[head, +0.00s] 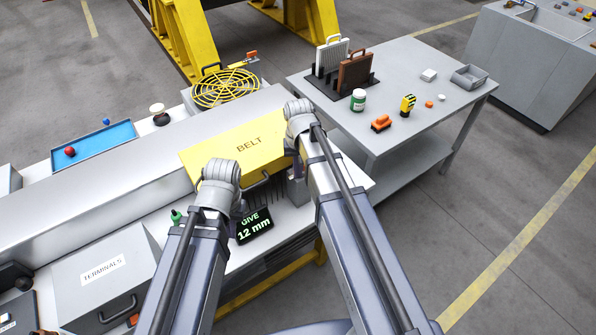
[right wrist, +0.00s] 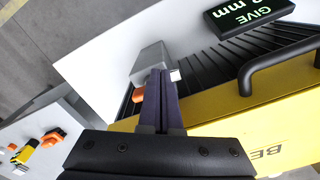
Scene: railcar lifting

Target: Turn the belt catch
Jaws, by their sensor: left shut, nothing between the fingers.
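The yellow belt cover (head: 225,150) marked BELT lies on the bench with a black handle (head: 258,181), also seen in the right wrist view (right wrist: 280,66). A grey block (right wrist: 153,62) stands by the cover's end, with an orange tab (right wrist: 138,95) and a small pale end (right wrist: 175,75) beside my fingers; it looks like the belt catch. My right gripper (right wrist: 162,74) is at it, fingers close together, hiding the middle; I cannot tell whether anything is between them. My left gripper (head: 239,208) is shut and empty, low in front of the cover, partly hidden by its arm.
A grey TERMINALS box (head: 105,285) stands at the lower left. A yellow fan guard (head: 225,88) is behind the cover. A side table (head: 420,80) at right holds small items.

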